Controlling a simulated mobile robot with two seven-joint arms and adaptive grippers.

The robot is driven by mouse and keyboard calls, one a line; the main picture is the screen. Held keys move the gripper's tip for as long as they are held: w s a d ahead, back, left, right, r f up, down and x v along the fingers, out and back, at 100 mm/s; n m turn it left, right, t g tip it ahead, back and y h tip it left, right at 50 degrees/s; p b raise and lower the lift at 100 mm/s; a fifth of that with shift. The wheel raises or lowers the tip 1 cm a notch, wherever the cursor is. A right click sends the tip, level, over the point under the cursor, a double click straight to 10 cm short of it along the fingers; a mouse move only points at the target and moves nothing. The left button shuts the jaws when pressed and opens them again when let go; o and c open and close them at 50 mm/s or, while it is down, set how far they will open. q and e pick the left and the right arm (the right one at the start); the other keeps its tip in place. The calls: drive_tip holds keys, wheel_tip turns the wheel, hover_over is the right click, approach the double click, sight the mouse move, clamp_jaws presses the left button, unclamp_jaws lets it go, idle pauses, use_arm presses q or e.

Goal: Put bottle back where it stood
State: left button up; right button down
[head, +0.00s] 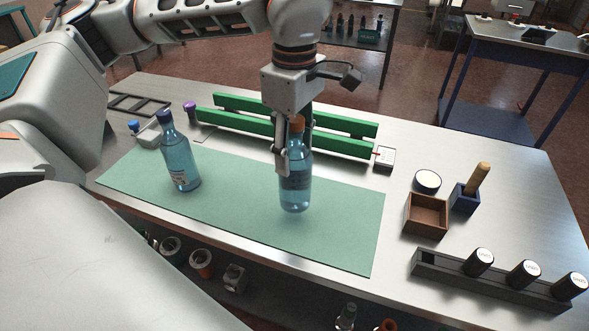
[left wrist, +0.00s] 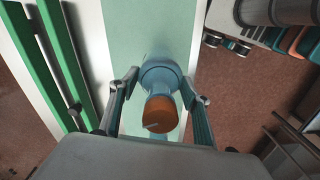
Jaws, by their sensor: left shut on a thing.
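A clear blue bottle with an orange cap (head: 295,185) is upright in my left gripper (head: 294,160), over the right part of the green mat (head: 345,225). My left gripper is shut on it around the upper body. The bottle's base seems a little above the mat. In the left wrist view the orange cap (left wrist: 160,113) sits between the two fingers (left wrist: 158,95). A second blue bottle with a dark blue cap (head: 180,155) stands upright on the left part of the mat. My right gripper is not in view.
Green rails (head: 235,122) run behind the mat, with a small white box (head: 384,157) at their right end. The mat between the bottles is clear.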

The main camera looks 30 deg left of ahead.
use_arm(q)
drive_tip(key=shift+f, duration=2.5)
drive_tip(key=shift+f, duration=0.15)
drive_tip(key=o, duration=1.3)
wheel_tip(320, 180, up, 12)
drive_tip(key=shift+r, duration=0.2)
